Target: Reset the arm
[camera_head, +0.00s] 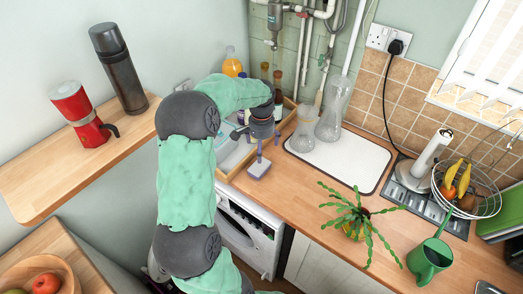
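My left arm rises from the bottom of the view in green sleeves with dark grey joints and bends right at the top. Its gripper (259,152) points down over the left end of the wooden counter, above the washing machine and beside a wooden tray. Its purple-grey finger parts are small and partly overlap, so I cannot make out the gap between them. No held object can be made out clearly. My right gripper is not in view.
A wooden shelf (60,180) at left holds a red moka pot (80,113) and a dark flask (118,70). Bottles (278,92) stand behind my gripper. The counter holds glassware on a white mat (350,160), a plant (355,218), a green watering can (430,258) and a fruit basket (480,205).

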